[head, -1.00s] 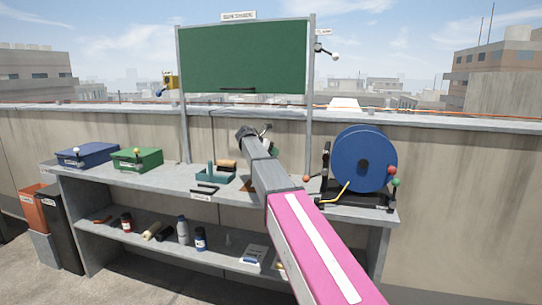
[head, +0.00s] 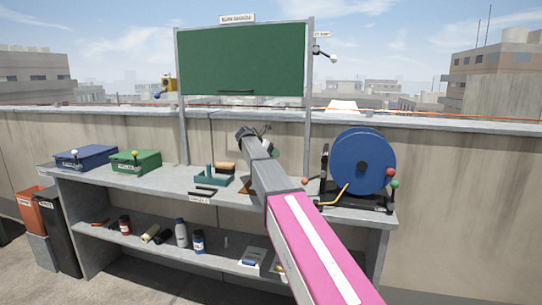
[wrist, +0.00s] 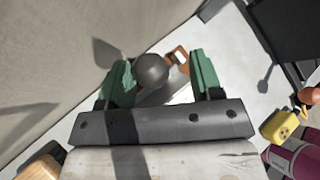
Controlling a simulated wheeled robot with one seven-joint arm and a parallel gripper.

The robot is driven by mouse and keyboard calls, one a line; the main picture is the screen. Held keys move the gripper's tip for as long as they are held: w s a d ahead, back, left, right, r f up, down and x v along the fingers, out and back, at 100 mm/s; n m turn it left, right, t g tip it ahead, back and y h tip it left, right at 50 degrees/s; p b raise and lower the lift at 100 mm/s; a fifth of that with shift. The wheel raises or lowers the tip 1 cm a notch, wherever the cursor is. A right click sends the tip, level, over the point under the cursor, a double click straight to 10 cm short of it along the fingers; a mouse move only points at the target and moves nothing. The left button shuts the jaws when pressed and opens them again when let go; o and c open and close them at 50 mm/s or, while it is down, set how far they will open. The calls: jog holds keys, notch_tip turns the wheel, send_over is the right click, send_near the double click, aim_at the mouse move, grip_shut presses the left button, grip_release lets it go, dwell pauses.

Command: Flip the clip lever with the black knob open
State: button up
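A round black knob (wrist: 150,68) shows in the wrist view, between the two green fingers of my gripper (wrist: 162,66). The gripper is open. The knob sits close to the left finger, with a clear gap to the right finger; I cannot tell whether it touches the left one. The lever under the knob and its clip base are hidden or too unclear to make out. In the head view my gripper (head: 266,142) is above the back of the bench, right of its middle, small and partly hidden by my arm.
The grey bench (head: 160,182) carries a blue box (head: 87,158), a green box (head: 136,162), a teal tray (head: 216,180) and a large blue reel (head: 357,163) on the right. A green board (head: 243,60) stands behind. A yellow object (wrist: 281,124) lies right of my gripper.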

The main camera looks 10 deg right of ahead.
jog(key=v, duration=1)
jog(key=shift+a+r, duration=0.3)
jog(key=shift+s, duration=0.1)
